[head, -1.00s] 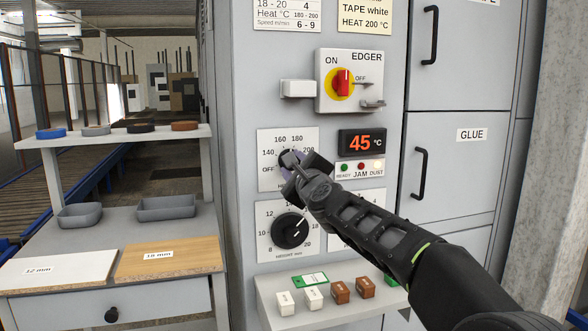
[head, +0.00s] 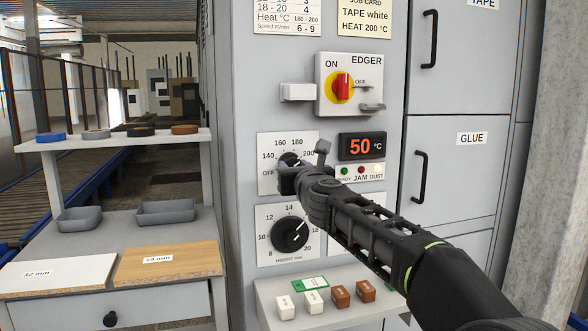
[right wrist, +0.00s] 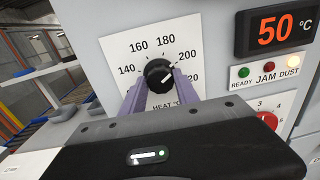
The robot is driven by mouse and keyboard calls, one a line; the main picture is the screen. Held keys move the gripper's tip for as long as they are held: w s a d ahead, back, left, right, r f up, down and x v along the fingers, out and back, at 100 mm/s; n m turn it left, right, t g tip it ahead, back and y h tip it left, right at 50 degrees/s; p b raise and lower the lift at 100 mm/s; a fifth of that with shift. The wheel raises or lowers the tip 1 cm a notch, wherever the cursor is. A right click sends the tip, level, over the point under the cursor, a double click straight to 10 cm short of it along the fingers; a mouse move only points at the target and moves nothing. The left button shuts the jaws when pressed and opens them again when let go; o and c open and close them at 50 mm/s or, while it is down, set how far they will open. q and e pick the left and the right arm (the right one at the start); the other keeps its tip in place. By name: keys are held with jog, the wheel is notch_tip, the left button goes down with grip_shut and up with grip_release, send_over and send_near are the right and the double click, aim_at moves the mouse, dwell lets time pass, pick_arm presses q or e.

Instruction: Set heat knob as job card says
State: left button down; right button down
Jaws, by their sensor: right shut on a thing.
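The heat knob (right wrist: 158,73) is black and round, on a white dial plate (right wrist: 118,48) marked 140 to 220. Its white pointer line slants up and right, roughly toward the 200 mark. My right gripper (right wrist: 160,88) is shut on the knob, with one purple finger on each side. In the head view my right gripper (head: 291,168) covers most of the knob and the lower dial. The job card (head: 364,20) reads TAPE white, HEAT 200 °C. The red display (head: 361,146) reads 50 °C. My left gripper is not in view.
The height knob (head: 290,234) is close below my right gripper. The EDGER switch (head: 343,87) is above. A shelf (head: 330,312) with small blocks juts out below. A bench (head: 70,232) with boards stands at the left.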

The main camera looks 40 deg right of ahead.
jog(key=shift+m, duration=0.9)
jog(key=c, duration=0.9)
grip_release()
jog(key=v, duration=0.7)
jog(key=shift+s+a+b, duration=0.1)
jog(key=shift+s+b, duration=0.2)
jog(key=shift+s, duration=0.1)
